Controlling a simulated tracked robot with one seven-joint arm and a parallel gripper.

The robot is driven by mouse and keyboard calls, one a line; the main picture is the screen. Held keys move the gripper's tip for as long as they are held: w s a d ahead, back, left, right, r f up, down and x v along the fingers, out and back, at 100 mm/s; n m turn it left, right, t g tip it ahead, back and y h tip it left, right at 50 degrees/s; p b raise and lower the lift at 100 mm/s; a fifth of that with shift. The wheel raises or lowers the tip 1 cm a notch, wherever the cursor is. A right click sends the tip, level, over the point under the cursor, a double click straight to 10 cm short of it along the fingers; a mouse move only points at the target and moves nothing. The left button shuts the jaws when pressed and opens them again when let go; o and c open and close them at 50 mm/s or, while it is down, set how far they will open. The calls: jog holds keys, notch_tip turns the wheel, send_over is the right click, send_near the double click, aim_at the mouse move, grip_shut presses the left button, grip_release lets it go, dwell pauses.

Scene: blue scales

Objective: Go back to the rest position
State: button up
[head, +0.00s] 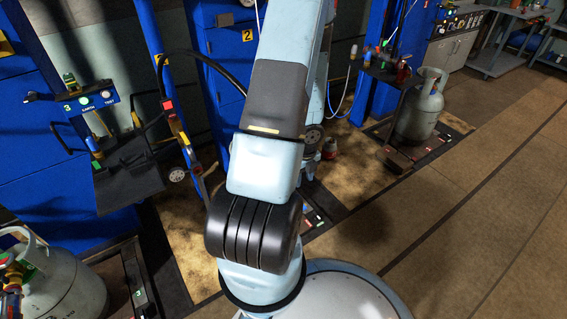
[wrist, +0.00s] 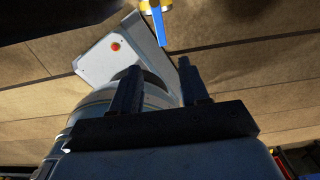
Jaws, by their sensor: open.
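My gripper (wrist: 158,95) shows in the wrist view, its two dark fingers apart with nothing between them. Behind the fingers are a rounded grey-white body and a pale box with a red button, which may be parts of my own body. In the head view my arm crosses the middle of the picture, and my gripper cannot be made out there.
A grey gas cylinder (head: 420,108) stands at the upper right, and another gas cylinder (head: 62,285) at the lower left. Blue scale stations (head: 60,145) line the left and back. A workbench (head: 503,52) is at the far right. The brown floor (head: 470,215) at right is clear.

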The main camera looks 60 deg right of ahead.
jog(key=w+a+r+n+t, duration=0.25)
jog(key=w+r+n, duration=0.65)
jog(key=w+r, duration=0.45)
jog(key=w+a+r+n+t, duration=0.2)
jog(key=w+a+r+n, duration=0.75)
jog(key=a+r, duration=0.35)
jog(key=s+a+r+n, duration=0.2)
jog(key=a+r+n, duration=0.9)
jog(key=a, duration=0.2)
jog(key=s+a+r+n+t, duration=0.1)
jog(key=s+a+r+n, duration=0.7)
jog(key=s+n, duration=0.2)
jog(key=shift+a+r+n, duration=0.3)
jog(key=shift+r+n, duration=0.05)
jog(key=shift+n, duration=0.1)
jog(key=shift+d, duration=0.1)
